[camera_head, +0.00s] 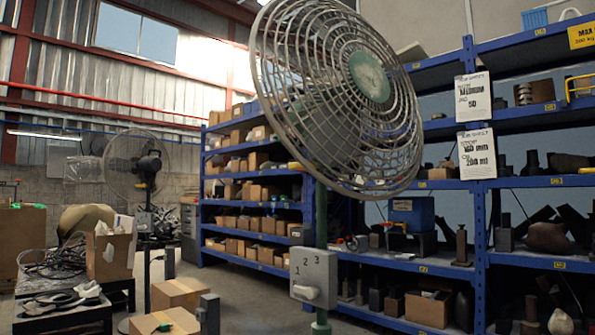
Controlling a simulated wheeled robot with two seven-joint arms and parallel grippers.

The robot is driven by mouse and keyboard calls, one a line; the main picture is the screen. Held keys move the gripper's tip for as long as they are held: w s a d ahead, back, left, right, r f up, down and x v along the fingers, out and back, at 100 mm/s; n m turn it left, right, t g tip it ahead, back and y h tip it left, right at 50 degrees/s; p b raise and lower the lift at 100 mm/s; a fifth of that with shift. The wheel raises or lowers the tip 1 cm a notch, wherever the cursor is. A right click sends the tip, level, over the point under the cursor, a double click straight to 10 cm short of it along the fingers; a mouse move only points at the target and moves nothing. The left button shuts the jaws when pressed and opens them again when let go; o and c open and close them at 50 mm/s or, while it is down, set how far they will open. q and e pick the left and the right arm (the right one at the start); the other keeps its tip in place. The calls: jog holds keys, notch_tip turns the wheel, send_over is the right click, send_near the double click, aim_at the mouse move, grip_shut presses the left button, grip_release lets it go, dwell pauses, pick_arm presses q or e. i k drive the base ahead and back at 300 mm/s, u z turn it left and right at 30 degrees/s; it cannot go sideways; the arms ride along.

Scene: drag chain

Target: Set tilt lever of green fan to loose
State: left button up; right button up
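The green fan (368,76) stands close in front of me, its large round wire cage tilted upward and filling the upper middle. Its hub and post (321,215) are green. A grey switch box (314,274) marked 1, 2, 3 is on the post, with a pale knob (306,292) at its lower front. The tilt lever is not clearly visible; the cage covers much of the head and its joint. Neither of my grippers can be made out in this view.
A second, dark fan (135,160) stands at the left. Cardboard boxes (180,295) and a grey upright piece (209,313) are near the floor. Blue shelves (478,215) with parts line the back and right. A dark table (62,318) is at the left.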

aim_at(296, 165)
jog(key=k, duration=0.5)
jog(key=u, duration=1.2)
jog(key=i, duration=2)
jog(key=z, duration=1.05)
